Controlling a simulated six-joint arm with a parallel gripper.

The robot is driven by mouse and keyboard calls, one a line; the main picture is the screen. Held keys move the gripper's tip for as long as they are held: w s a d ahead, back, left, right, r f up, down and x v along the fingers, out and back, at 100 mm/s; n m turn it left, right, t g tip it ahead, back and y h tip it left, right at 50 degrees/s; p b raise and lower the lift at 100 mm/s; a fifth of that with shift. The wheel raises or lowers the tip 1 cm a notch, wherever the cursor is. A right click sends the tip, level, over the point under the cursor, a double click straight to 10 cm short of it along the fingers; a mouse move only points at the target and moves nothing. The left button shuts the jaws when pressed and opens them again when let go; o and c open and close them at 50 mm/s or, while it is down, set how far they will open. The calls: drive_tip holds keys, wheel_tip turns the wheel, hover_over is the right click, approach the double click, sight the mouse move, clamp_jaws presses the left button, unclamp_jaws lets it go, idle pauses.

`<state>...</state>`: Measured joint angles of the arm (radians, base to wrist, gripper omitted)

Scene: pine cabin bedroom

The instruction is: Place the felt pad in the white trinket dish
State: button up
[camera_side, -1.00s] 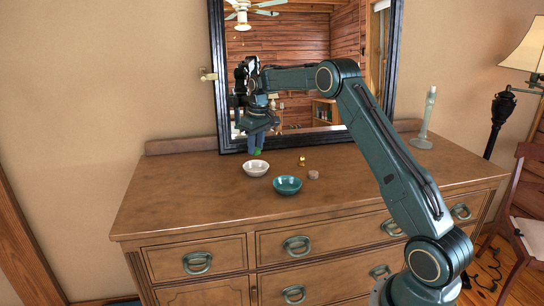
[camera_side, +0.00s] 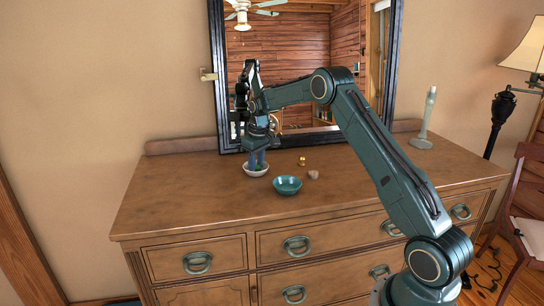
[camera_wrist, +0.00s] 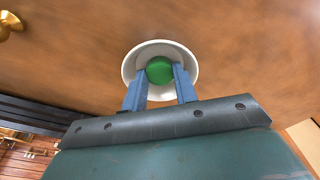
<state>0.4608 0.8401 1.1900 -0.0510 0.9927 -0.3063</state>
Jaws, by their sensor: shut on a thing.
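The white trinket dish (camera_side: 256,173) stands on the dresser top, left of the teal bowl. It also shows in the wrist view (camera_wrist: 132,66), below the fingertips. My gripper (camera_side: 257,164) points down into the dish, its blue fingers partly hiding it. In the wrist view my gripper (camera_wrist: 160,76) is shut on the round green felt pad (camera_wrist: 159,70), which is held between the fingertips, over or inside the dish. I cannot tell whether the pad touches the dish's bottom.
The teal bowl (camera_side: 287,185) stands close to the right of the dish. A small pinkish-brown object (camera_side: 313,175) and a small brass object (camera_side: 302,160) lie near it. A framed mirror (camera_side: 215,90) stands behind, and a pale candlestick (camera_side: 425,118) is at the back right. The dresser's left side is clear.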

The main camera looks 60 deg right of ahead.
drive_tip(key=o, duration=0.7)
drive_tip(key=shift+f, duration=0.1)
drive_tip(key=shift+c, duration=0.2)
wheel_tip(320, 180, up, 12)
drive_tip(key=s, duration=0.1)
drive_tip(key=shift+s+a, duration=0.15)
drive_tip(key=shift+s, duration=0.05)
idle(0.6)
